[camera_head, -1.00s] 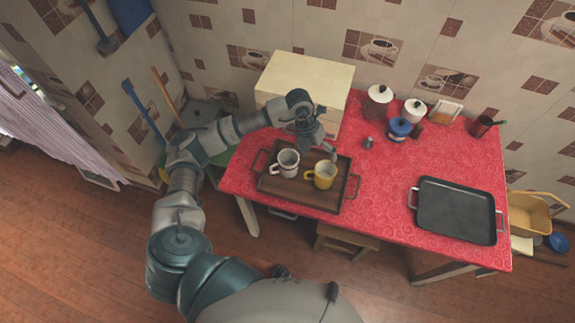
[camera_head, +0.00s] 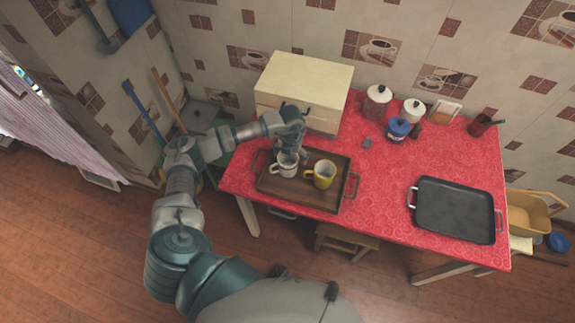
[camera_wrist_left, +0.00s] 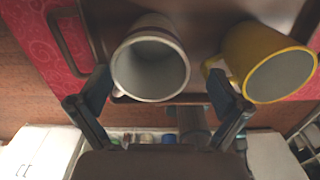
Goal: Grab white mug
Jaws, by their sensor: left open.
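The white mug (camera_head: 285,166) stands on the left part of a brown wooden tray (camera_head: 318,195). A yellow mug (camera_head: 321,174) stands just right of it. My left gripper (camera_head: 289,154) is at the white mug's far side and covers part of its rim. In the left wrist view, the white mug (camera_wrist_left: 150,66) is between the two spread fingers of my open left gripper (camera_wrist_left: 158,92). The right finger is close to the handle of the yellow mug (camera_wrist_left: 268,62). I cannot tell whether either finger touches a mug. My right gripper is not in view.
A cream box (camera_head: 307,82) stands behind the tray. Lidded canisters (camera_head: 378,101) are at the back, and a black baking tray (camera_head: 455,210) lies at the right. The red counter (camera_head: 382,180) is clear between the two trays.

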